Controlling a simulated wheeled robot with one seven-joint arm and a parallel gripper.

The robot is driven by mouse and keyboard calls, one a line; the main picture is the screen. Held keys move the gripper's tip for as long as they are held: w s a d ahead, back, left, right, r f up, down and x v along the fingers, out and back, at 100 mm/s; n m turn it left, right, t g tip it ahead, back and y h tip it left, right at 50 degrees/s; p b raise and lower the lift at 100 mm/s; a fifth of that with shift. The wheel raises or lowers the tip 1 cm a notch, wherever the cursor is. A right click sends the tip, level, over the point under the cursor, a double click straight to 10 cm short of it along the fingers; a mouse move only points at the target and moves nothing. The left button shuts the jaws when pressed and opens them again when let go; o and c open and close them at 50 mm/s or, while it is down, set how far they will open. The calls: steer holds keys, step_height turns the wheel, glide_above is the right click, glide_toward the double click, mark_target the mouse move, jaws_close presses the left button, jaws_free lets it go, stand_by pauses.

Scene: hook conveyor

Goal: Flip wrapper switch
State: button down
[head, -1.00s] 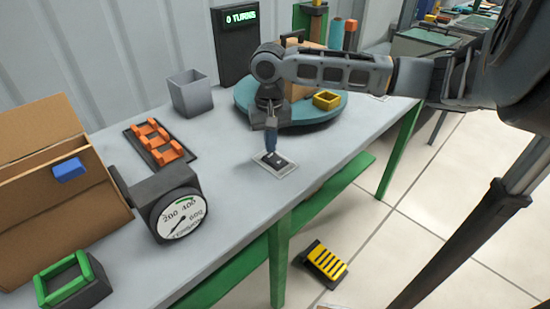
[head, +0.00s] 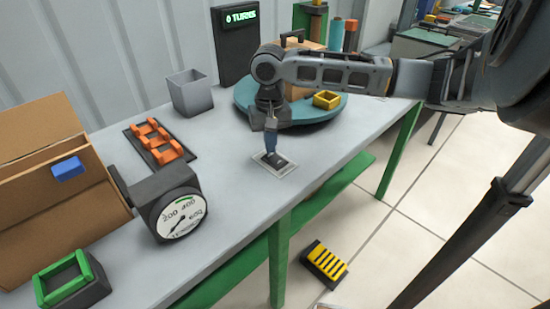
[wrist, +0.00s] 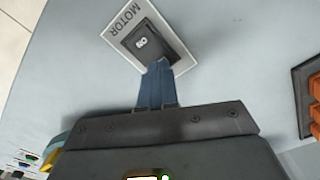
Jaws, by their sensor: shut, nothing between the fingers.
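The wrapper switch (head: 276,160) is a black rocker on a pale plate on the grey table top. In the wrist view the switch (wrist: 142,42) shows its plate lettered "MOTOR". My gripper (head: 269,153) points down at it with its blue fingers closed together and nothing between them. In the wrist view the fingertips of my gripper (wrist: 156,66) overlap the near edge of the rocker; I cannot tell whether they touch it.
A blue-green turntable (head: 246,107) with a cardboard box stands behind my gripper. A black display (head: 238,45) reads "0 TURNS". A dial gauge (head: 181,216), orange holders (head: 157,140) and a grey bin (head: 190,93) stand left. Table around the switch is clear.

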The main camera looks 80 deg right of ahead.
steer(key=shift+f+b, duration=0.3)
steer(key=shift+f, duration=0.4)
stand_by(0.3)
step_height(320, 180, up, 7)
steer(key=p, duration=0.7)
steer(key=shift+r, duration=0.1)
stand_by(0.7)
